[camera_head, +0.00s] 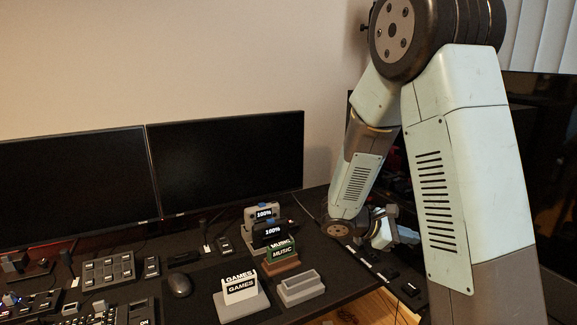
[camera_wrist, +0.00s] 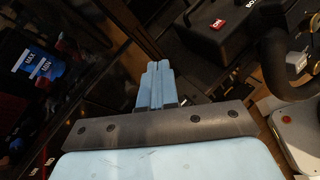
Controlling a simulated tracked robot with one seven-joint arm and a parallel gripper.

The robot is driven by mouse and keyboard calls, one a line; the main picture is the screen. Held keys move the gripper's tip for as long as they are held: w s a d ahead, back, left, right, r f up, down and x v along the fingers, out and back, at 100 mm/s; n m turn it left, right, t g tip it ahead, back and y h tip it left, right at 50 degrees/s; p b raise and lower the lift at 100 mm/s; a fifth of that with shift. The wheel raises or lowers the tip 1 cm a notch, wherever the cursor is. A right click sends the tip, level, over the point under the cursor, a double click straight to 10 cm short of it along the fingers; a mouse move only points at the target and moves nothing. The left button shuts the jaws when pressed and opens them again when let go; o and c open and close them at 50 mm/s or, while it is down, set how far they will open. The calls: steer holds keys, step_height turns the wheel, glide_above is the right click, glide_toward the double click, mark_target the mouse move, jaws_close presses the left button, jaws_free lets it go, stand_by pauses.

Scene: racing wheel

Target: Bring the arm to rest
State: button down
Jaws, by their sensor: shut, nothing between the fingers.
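My arm fills the right side of the head view, folded with its elbow at the top. My gripper (camera_head: 381,235) is beyond the forearm, low over the right part of the desk, and partly hidden by the arm. In the wrist view its light blue fingers (camera_wrist: 157,85) are together and hold nothing. They point away from the camera, over a dark area.
The black desk (camera_head: 205,275) carries two monitors (camera_head: 228,167), a mouse (camera_head: 179,285), button boxes (camera_head: 108,270), a GAMES card holder (camera_head: 240,295) and an empty grey holder (camera_head: 300,287). The wrist view shows a black box with a red switch (camera_wrist: 217,25) and a curved dark wheel rim (camera_wrist: 275,70).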

steer(key=s+a+r+m+t+y, duration=0.2)
steer(key=s+a+r+m+y, duration=0.2)
steer(key=s+r+m+y, duration=0.3)
steer(key=s+a+r+m+t+y, duration=0.3)
steer(key=s+r+m+y, duration=0.4)
steer(key=s+r, duration=0.3)
steer(key=shift+s+a, duration=0.35)
steer(key=shift+s, duration=1.1)
steer(key=shift+r, duration=0.1)
